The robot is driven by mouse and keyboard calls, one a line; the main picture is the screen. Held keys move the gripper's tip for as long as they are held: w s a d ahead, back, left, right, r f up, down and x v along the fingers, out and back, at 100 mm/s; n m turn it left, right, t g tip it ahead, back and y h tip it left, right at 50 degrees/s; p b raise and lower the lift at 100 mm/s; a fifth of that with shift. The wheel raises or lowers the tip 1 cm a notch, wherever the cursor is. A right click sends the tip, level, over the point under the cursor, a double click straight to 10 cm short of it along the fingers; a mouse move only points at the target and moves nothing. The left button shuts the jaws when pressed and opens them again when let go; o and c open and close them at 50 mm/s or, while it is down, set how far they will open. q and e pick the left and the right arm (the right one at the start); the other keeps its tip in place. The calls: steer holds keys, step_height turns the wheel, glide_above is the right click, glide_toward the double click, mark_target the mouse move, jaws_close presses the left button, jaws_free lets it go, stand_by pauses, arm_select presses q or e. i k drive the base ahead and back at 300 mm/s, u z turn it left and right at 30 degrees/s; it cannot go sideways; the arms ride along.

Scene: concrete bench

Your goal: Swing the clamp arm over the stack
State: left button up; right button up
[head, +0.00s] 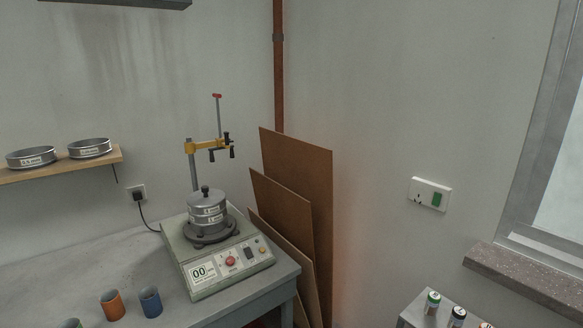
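The clamp arm (206,145) is yellow and sits on an upright grey post (194,170) at the back of the shaker machine (228,262). It points right, and its dark end parts and a red-handled rod (217,118) stand above and slightly to the right of the stack. The stack (207,211) of grey metal sieves has a lid with a black knob and stands upright on the machine's round base. From this view I cannot tell whether the arm is exactly over the stack. Neither of my grippers shows.
Two sieves (89,148) sit on a wooden wall shelf (60,168) at the left. Orange and blue cups (150,302) stand at the bench's (90,268) front. Brown boards (300,185) lean on the wall right of the machine. Small cylinders (432,302) stand on a surface at lower right.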

mark_target(191, 148)
steer(key=u, duration=2.25)
steer(key=i, duration=1.3)
steer(key=z, duration=3)
